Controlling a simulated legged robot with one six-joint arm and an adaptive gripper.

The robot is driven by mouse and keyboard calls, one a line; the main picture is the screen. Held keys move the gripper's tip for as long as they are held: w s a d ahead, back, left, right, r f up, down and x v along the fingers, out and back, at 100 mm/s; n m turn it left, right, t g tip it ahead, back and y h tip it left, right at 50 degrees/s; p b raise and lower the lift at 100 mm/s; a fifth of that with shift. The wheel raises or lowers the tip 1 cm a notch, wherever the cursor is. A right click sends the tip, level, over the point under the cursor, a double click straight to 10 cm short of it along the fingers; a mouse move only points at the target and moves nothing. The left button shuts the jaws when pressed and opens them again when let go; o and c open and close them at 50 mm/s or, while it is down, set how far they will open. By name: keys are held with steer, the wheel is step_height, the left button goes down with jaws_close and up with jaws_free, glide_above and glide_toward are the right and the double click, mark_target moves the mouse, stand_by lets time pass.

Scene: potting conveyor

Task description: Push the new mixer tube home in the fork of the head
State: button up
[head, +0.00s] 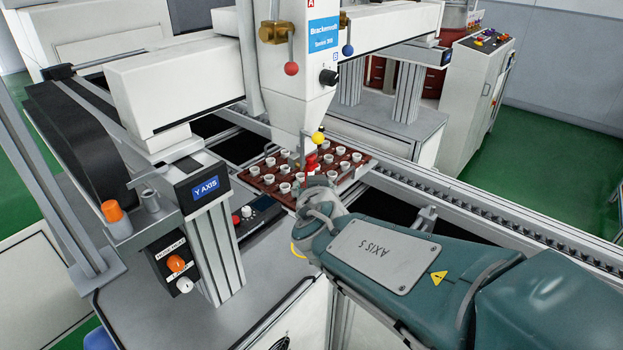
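The white dosing head (297,75) hangs from the gantry beam and narrows downward to its lower end above the tray. A yellow ball knob (318,138) sits at that lower end. Just below is a small red part (312,160). The fork and the mixer tube are too small and too covered to make out surely, so I cannot tell how the tube sits. My gripper (318,182) is at the end of my green arm, close below the head and by the red part. My own wrist hides its fingers, and whether it holds anything cannot be seen.
A dark red tray (262,186) with several white cups lies under the head on the conveyor (440,185). Red (291,68) and blue (348,50) ball levers stick out from the head. The Y-axis gantry post (215,240) stands left of my wrist. Green floor is free beyond the conveyor.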

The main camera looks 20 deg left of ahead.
steer(key=shift+s+d+r, duration=0.15)
steer(key=shift+s+d, duration=0.05)
steer(key=shift+s, duration=0.4)
steer(key=c, duration=0.5)
steer(key=shift+w+f, duration=0.15)
steer(key=shift+f, duration=0.2)
jaws_close()
steer(key=m+g+y, duration=0.6)
steer(key=m+y, duration=0.1)
steer(key=y, duration=0.4)
glide_toward(312, 161)
steer(key=w+a, duration=0.1)
steer(key=shift+f+x, duration=0.15)
steer(key=shift+x, duration=1.45)
steer(key=shift+f+x, duration=0.15)
steer(key=shift+x, duration=1.45)
